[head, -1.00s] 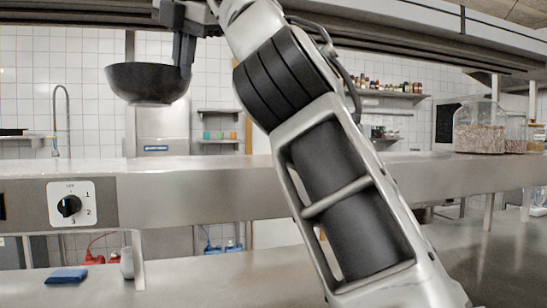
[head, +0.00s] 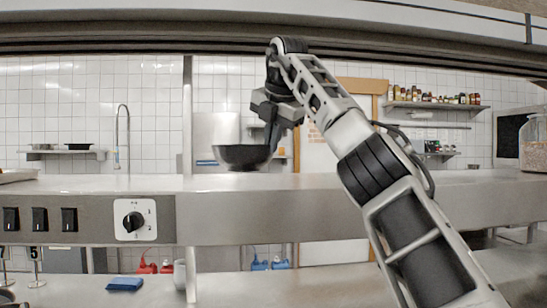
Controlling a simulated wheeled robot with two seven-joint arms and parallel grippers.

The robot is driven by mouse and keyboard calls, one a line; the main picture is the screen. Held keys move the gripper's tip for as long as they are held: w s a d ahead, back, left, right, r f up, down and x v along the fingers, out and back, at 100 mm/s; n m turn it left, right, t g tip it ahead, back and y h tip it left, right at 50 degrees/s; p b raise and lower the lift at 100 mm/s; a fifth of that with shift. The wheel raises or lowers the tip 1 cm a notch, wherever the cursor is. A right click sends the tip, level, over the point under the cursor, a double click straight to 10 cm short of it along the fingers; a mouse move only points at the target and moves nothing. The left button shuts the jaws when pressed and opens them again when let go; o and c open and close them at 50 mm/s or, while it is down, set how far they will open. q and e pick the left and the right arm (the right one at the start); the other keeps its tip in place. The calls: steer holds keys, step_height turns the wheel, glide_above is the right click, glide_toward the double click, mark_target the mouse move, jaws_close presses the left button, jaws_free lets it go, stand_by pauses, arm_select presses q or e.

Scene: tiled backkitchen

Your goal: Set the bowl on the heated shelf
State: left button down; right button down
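The black bowl (head: 240,158) is upright in the head view, left of the middle. My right gripper (head: 270,140) is shut on the bowl's right rim, its arm reaching in from the lower right. The long steel shelf (head: 330,205) with the control knob (head: 133,222) on its front runs across the picture. The bowl's bottom is at or just above the shelf's top surface. I cannot tell whether they touch. My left gripper is not in view.
A second steel surface (head: 330,285) lies below the shelf, with a blue cloth (head: 125,284) and a grey cup (head: 180,274). A glass jar (head: 534,143) stands at the shelf's far right. The shelf top around the bowl looks clear. A dark beam crosses overhead.

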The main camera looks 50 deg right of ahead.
steer(key=f, duration=0.2)
steer(key=shift+w+d+f, duration=0.1)
steer(key=shift+d+f, duration=0.3)
steer(key=shift+a+f, duration=0.1)
steer(key=shift+f, duration=0.35)
steer(key=c, duration=1.6)
jaws_free()
steer(key=shift+f, duration=0.1)
steer(key=v, duration=1.2)
